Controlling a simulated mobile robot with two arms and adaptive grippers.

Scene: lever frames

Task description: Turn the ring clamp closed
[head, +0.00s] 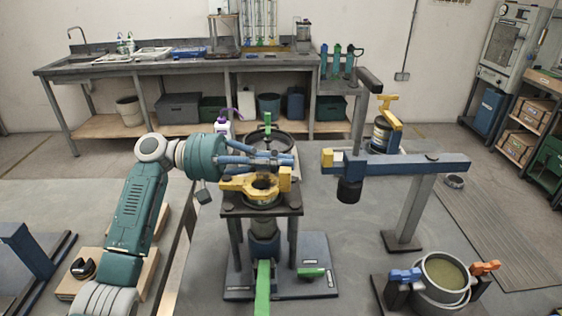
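The yellow ring clamp (237,184) sits on top of a dark four-legged stand (230,211) near the middle of the head view. It surrounds a dark round opening, and a yellow block rises at its right end. My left gripper (290,160) reaches in from the left on a teal arm. Its blue fingers point right, just above and behind the clamp, near the yellow block. They overlap the clamp's back edge, so contact is unclear, and the finger gap cannot be made out. My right gripper is not in view.
A blue beam (410,164) on a grey post stands right of the stand, with a dark cylinder (349,190) hanging from it. A black handwheel (287,142) is behind the clamp. A green lever (263,290) extends forward below. A pot (444,278) sits front right.

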